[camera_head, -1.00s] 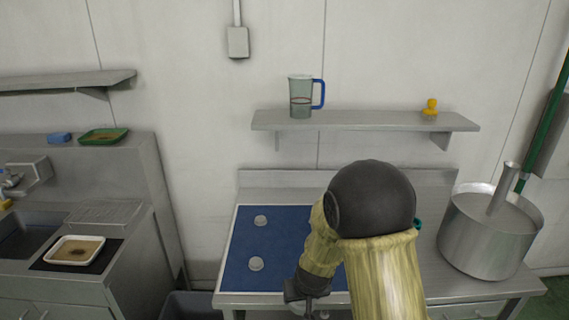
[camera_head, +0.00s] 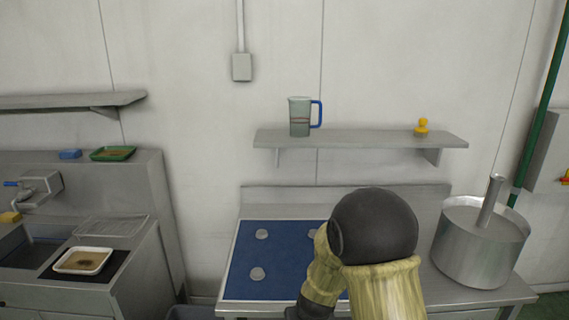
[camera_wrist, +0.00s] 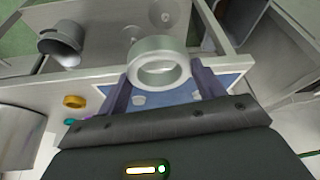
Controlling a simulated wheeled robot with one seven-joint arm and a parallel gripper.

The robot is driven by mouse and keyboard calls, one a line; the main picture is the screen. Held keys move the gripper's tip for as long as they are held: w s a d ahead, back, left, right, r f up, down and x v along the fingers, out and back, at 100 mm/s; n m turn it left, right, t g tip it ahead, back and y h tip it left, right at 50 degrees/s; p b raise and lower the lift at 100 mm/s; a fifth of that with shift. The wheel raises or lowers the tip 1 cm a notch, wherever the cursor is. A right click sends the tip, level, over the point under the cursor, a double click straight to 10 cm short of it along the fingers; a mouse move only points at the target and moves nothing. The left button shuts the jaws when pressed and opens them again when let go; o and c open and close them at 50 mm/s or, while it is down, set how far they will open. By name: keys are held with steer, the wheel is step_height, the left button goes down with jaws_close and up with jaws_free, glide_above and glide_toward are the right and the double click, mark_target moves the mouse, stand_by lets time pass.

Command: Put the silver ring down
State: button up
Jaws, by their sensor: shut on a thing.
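The silver ring (camera_wrist: 158,45) is a thick, smooth metal band in the wrist view. My gripper (camera_wrist: 161,72) is shut on it, with one finger on each side. The ring's opening faces the wrist camera. Behind it in the wrist view lies the blue mat (camera_wrist: 228,82) with pale round spots. In the head view the blue mat (camera_head: 240,288) lies on the steel worktable with several pale discs showing. My arm covers the mat's right part. The ring and my fingertips are hidden in the head view.
A steel pot (camera_head: 478,250) stands right on the worktable. The shelf (camera_head: 360,139) above holds a jug (camera_head: 300,118) and a yellow object (camera_head: 422,127). In the wrist view, a yellow ring (camera_wrist: 74,101) lies left of the mat and a grey bucket (camera_wrist: 58,40) stands beyond.

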steer(key=d+f+m, duration=0.1)
steer(key=d+f, duration=0.4)
steer(key=f, duration=0.2)
steer(key=s+d+f+m, duration=0.1)
steer(key=d+f, duration=0.4)
steer(key=f, duration=0.3)
steer(key=shift+f+h, duration=0.25)
steer(key=shift+h, duration=0.15)
steer(key=shift+s, duration=0.1)
steer(key=s+f, duration=0.3)
steer(key=f, duration=1.1)
steer(key=shift+s, duration=0.35)
steer(key=shift+d, duration=0.15)
